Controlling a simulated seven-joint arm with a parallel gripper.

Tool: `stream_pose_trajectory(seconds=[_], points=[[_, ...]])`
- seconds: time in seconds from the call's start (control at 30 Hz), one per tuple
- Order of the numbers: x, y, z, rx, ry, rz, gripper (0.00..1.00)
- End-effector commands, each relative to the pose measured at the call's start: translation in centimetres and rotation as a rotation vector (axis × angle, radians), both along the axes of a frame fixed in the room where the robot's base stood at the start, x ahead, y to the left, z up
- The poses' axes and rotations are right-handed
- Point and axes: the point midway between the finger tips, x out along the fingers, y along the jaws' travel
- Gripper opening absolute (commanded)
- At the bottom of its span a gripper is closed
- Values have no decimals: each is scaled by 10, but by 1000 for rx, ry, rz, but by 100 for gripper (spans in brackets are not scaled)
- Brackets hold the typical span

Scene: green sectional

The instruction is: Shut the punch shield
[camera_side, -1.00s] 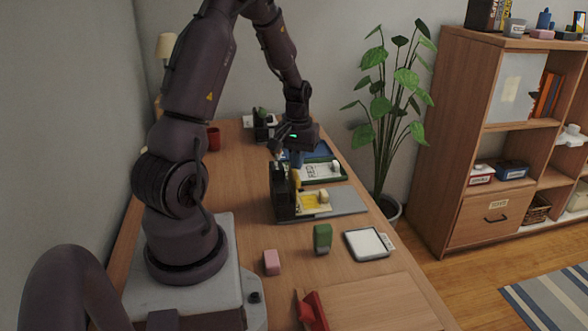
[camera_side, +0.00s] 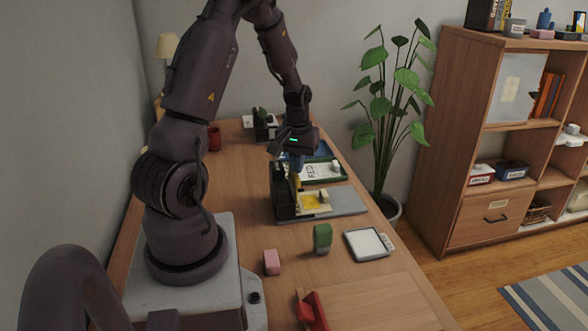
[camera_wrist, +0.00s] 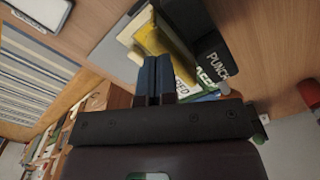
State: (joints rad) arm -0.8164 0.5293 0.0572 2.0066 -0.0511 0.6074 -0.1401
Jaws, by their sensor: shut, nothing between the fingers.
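The punch (camera_side: 281,196) is a black upright body on a grey base plate (camera_side: 348,203). Its black body, lettered "PUNCH", shows at the upper right of the wrist view (camera_wrist: 216,62). A yellow, see-through-looking piece, apparently the shield (camera_wrist: 152,36), stands beside the body in the wrist view. In the side view a narrow yellow part (camera_side: 296,181) shows against the body, and a yellow patch lies on the base; the shield's exact angle is unclear. My gripper (camera_side: 297,163) is just above the punch. Its blue fingers (camera_wrist: 153,78) are together and empty; contact with the shield cannot be told.
A green block (camera_side: 322,238), a pink block (camera_side: 272,262), a white-topped tray (camera_side: 368,244) and a red object (camera_side: 312,310) are on the near table. A card-bearing board (camera_side: 322,171) lies behind the punch. A red cup (camera_side: 214,139) stands farther back.

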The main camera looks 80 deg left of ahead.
Motion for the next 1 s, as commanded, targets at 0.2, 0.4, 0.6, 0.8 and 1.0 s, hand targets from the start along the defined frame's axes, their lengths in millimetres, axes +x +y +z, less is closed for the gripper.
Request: stream_pose_trajectory(seconds=[0.2, 0.4, 0.6, 0.8, 1.0], points=[[0, 0, -7, 0, 0, 0, 0], [0, 0, -13, -1, 0, 0, 0], [0, 0, -19, 0, 0, 0, 0], [0, 0, -25, -1, 0, 0, 0], [0, 0, -31, 0, 0, -1, 0]])
